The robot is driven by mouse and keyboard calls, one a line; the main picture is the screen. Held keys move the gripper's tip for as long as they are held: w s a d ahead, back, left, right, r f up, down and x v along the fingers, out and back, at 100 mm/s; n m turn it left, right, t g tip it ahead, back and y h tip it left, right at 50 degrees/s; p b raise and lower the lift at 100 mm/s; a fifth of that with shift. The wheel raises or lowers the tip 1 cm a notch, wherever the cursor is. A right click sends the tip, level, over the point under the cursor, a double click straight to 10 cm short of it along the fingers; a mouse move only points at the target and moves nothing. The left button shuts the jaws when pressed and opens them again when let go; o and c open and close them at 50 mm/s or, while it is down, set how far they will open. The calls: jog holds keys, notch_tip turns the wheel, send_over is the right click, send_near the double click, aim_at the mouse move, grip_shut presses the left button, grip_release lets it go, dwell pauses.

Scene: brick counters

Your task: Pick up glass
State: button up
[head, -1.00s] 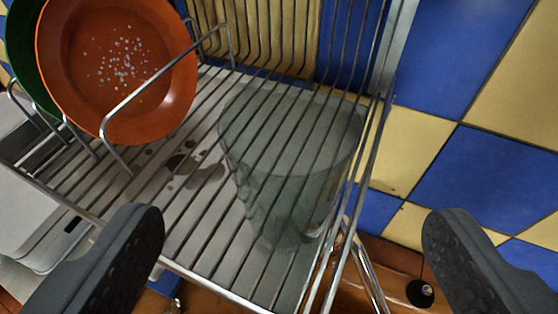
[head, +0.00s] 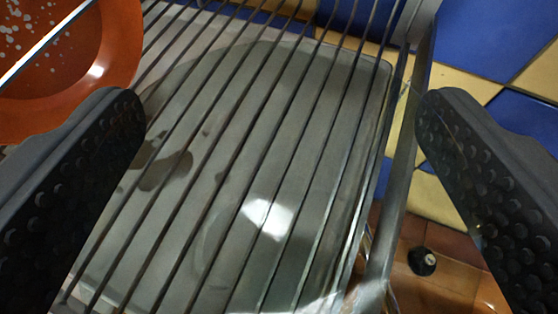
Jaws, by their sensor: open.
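The glass (head: 265,205) is clear with a faint grey-green tint and is seen very close in the head view. It stands on the wire dish rack, and the rack's bars show through it. Its faint outline fills most of the space between my fingers, and its lower edge is hard to make out. My gripper (head: 280,105) is open, with one dark, dimpled finger on each side of the glass. I cannot tell whether either finger touches it.
An orange plate (head: 95,95) with white specks stands at the upper left, close to my left finger. The rack's thick metal side rail (head: 408,150) runs between the glass and my right finger. Blue and yellow tiles (head: 490,50) lie beyond.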

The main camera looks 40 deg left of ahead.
jog(key=shift+w+a+f, duration=0.1)
jog(key=shift+w+a, duration=0.15)
jog(key=shift+c, duration=0.3)
jog(key=c, duration=1.1)
